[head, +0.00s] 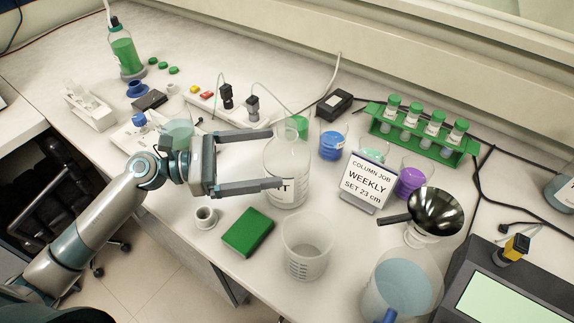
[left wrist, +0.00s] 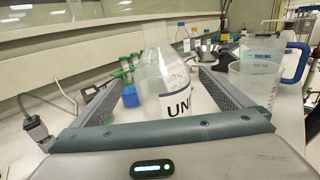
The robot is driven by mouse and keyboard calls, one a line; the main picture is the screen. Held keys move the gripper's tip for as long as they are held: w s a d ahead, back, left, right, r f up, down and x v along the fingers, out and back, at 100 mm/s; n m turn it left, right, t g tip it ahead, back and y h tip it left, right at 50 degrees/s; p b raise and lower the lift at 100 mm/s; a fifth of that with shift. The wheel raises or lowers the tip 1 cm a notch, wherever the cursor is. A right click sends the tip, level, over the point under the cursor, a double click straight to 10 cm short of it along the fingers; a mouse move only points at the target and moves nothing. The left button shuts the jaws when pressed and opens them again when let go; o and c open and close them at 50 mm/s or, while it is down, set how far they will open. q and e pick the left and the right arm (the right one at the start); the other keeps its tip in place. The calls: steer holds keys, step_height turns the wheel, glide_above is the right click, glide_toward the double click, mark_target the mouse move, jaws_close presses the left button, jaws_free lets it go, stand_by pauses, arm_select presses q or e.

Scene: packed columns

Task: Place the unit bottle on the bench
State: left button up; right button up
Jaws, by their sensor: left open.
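The unit bottle (head: 287,160) is clear glass with a white label, and it stands upright on the bench (head: 175,225). In the left wrist view the bottle (left wrist: 158,78) rises between the fingers, with "UN" readable on its label. My left gripper (head: 277,158) is open, reaching in from the left. Its two fingers extend toward the bottle on either side, and the lower fingertip covers part of the label in the head view. I cannot tell whether a finger touches the glass. My right gripper is not in view.
An empty clear beaker (head: 306,250) and a green block (head: 248,232) stand in front of the bottle. A sign (head: 366,183), beakers of blue (head: 332,142) and purple (head: 410,180) liquid, and a green tube rack (head: 420,138) are to the right. A funnel (head: 435,210) stands farther right.

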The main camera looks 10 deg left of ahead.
mark_target(287, 155)
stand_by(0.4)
arm_select(q)
steer(key=shift+w+d+r+p, duration=0.1)
steer(key=shift+w+d+p, duration=0.1)
steer(key=shift+d+p, duration=0.35)
steer(key=p+x, duration=0.2)
steer(key=x, duration=0.1)
steer(key=shift+d, duration=0.25)
steer(key=shift+w+d+f+p, duration=0.2)
steer(key=shift+d+f+p, duration=0.1)
steer(key=c, duration=1.3)
steer(key=shift+r, duration=0.1)
